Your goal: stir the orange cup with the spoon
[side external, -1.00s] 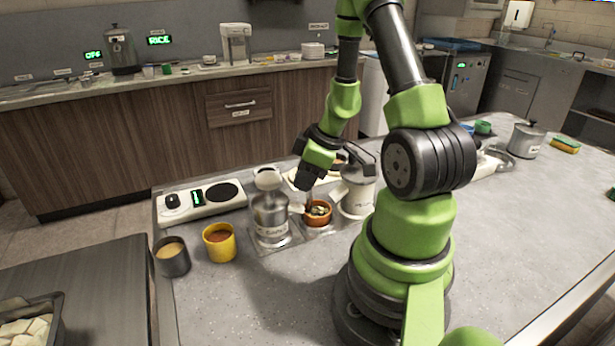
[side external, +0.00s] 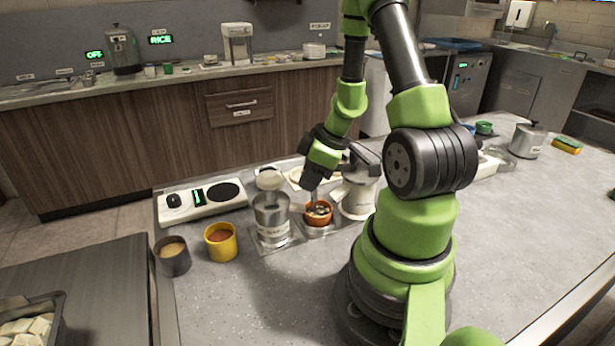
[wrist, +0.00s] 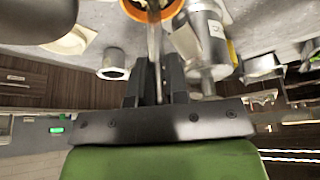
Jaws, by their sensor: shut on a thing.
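The orange cup (side external: 318,218) stands among the metal canisters on the counter, with pale and dark bits showing inside. It also shows at the top edge of the wrist view (wrist: 172,11). My gripper (side external: 314,184) is right above the orange cup, pointing down. In the wrist view my gripper (wrist: 157,70) is shut on the spoon (wrist: 154,42), a thin metal handle that runs from the jaws to the cup. The spoon's lower end is inside the orange cup; its bowl is hidden.
A yellow cup (side external: 220,250), a dark cup (side external: 172,262) and a hot plate unit (side external: 200,198) are farther left. The front counter is clear.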

